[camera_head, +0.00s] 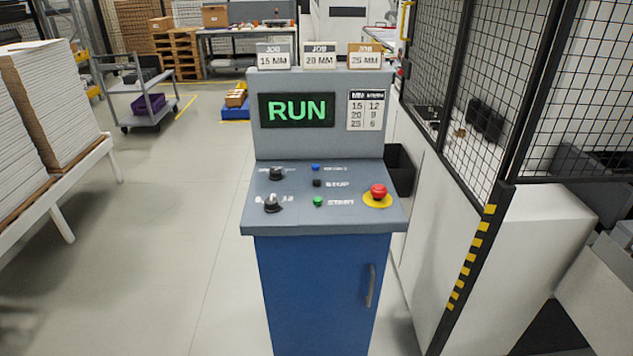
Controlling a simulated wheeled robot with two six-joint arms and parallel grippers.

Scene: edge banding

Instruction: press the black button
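A red mushroom button on a yellow disc (378,192) is to the right. Two black knobs are to the left, the upper (277,174) and the lower (272,203). The console screen (297,110) shows RUN in green. Neither of my grippers is in the view.
A black mesh fence (480,110) and white machine (505,250) stand close on the right. A table with stacked white boards (60,105) is on the left. A grey cart (150,95) is further back. The floor left of the console is clear.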

